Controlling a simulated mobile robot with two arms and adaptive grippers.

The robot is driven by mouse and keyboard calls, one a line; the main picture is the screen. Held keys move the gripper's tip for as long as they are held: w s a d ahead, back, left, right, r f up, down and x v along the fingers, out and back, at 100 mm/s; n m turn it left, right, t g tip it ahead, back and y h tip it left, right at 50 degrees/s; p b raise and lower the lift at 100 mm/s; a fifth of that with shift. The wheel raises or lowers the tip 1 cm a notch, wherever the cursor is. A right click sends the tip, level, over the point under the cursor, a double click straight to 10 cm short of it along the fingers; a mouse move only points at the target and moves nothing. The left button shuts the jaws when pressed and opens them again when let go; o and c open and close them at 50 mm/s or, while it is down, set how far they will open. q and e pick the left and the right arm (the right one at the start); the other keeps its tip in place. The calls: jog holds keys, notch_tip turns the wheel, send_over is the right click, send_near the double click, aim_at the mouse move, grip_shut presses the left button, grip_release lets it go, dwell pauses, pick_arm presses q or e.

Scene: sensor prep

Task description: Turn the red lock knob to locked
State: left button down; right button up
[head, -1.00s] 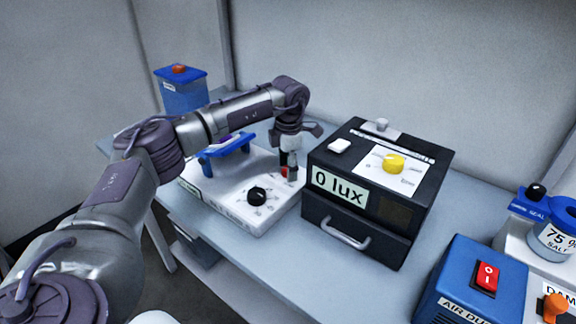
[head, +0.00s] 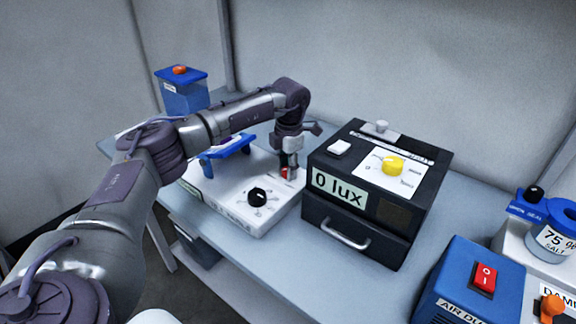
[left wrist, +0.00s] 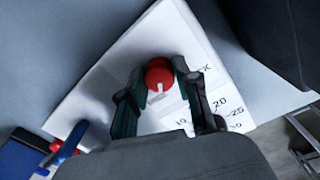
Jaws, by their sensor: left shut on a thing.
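The red lock knob (left wrist: 159,76) sits on the white box (left wrist: 100,99), near one corner, with a white pointer mark on its top. My left gripper (left wrist: 158,74) is shut on the knob, with one finger on either side, in the left wrist view. In the head view the left gripper (head: 288,172) points down over the back right of the white box (head: 237,213), and only a bit of red shows between its fingers. The lock lettering beside the knob is partly hidden by a finger. My right gripper is not in view.
A black knob (head: 257,196) and a blue bracket (head: 228,147) are on the same white box. The black lux box (head: 352,235) with a yellow knob (head: 393,166) stands close to the right of my gripper. A blue container (head: 183,92) stands behind.

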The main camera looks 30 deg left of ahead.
pick_arm(q)
jog(key=n+p, duration=0.1)
jog(key=n, duration=0.2)
jog(key=shift+r+n, duration=0.15)
jog(key=shift+n, duration=0.25)
jog(key=n+p, duration=0.1)
jog(key=n, duration=0.3)
jog(key=shift+w+n+p, duration=0.1)
jog(key=shift+n+p, duration=0.2)
jog(key=shift+p, duration=0.1)
jog(key=n+p, duration=0.1)
jog(key=n, duration=0.3)
jog(key=shift+a+n+p, duration=0.1)
jog(key=shift+n+p, duration=0.7)
jog(key=shift+n, duration=0.9)
jog(key=c, duration=0.8)
grip_release()
jog(key=shift+g, duration=0.3)
jog(key=r, duration=1.1)
jog(key=shift+w+r, duration=0.2)
jog(key=shift+r, duration=0.2)
